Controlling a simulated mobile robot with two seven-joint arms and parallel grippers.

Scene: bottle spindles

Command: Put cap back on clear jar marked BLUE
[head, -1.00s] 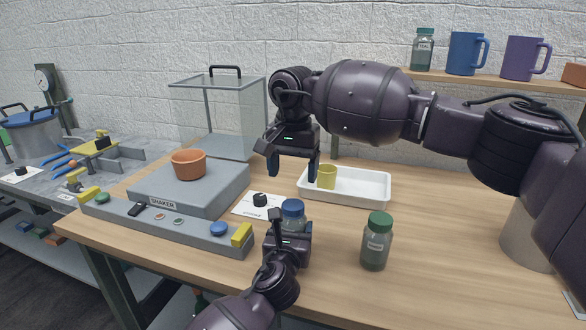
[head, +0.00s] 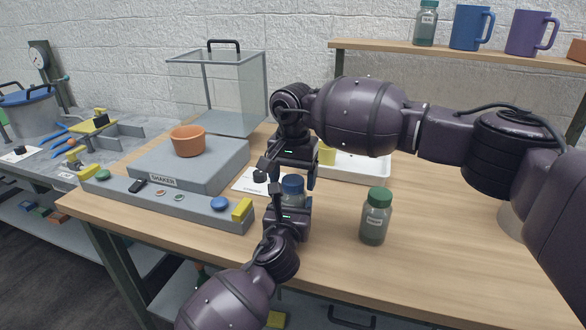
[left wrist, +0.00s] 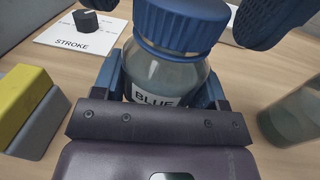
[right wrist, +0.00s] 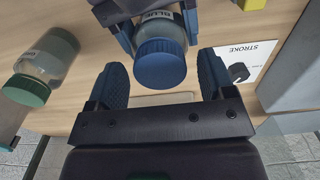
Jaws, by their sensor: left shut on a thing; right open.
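The clear jar marked BLUE (left wrist: 160,78) stands upright on the table, with the blue cap (left wrist: 180,22) sitting on its mouth. From these views I cannot tell whether the cap is threaded down. My left gripper (head: 291,207) is shut on the jar's body, one finger on each side in the left wrist view (left wrist: 165,88). My right gripper (head: 290,181) is above the jar, open. In the right wrist view its fingers (right wrist: 161,78) are spread on either side of the cap (right wrist: 160,65), with gaps between. The head view partly hides the cap (head: 292,185) and jar.
A green-capped jar (head: 375,217) stands to the right. A white tray (head: 362,168) with a yellow cup (head: 327,155) lies behind my right gripper. The shaker (head: 190,163), with its front panel, and the STROKE card (left wrist: 82,38) are at left. The table's front right is clear.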

